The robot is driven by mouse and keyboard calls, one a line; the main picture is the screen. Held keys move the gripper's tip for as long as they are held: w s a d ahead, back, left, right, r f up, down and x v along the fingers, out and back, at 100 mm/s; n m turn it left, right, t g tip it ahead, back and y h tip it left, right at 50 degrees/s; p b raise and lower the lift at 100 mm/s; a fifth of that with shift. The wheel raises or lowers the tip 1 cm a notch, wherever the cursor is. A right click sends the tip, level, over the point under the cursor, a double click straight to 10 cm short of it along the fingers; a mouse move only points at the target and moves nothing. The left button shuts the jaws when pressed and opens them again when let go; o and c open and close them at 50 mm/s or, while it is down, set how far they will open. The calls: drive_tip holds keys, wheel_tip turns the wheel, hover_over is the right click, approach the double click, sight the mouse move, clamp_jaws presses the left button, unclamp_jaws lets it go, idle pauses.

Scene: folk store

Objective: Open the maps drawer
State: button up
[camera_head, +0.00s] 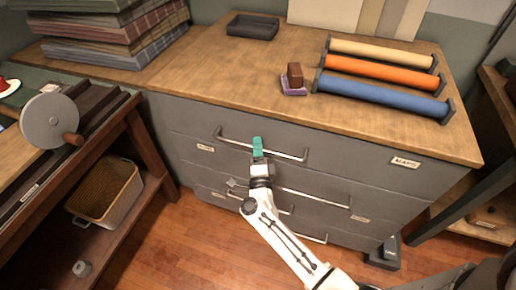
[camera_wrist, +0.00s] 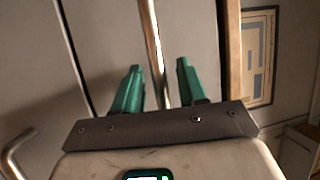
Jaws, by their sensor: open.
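The maps drawer (camera_head: 340,150) is the top drawer of a grey cabinet, with a "MAPS" label (camera_head: 405,162) at its right. Its front looks flush with the cabinet. A long metal bar handle (camera_head: 285,153) runs across it. My gripper (camera_head: 257,142) is at the middle of this handle, its green fingers pointing at the drawer front. In the wrist view the handle bar (camera_wrist: 152,45) passes between the two open fingers (camera_wrist: 157,75), with a gap on both sides. Whether the fingers touch the bar cannot be told.
Lower drawers with bar handles (camera_head: 315,198) sit below. A bench with a crank wheel (camera_head: 50,120) stands left.

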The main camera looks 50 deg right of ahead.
clamp_jaws()
idle(0.4)
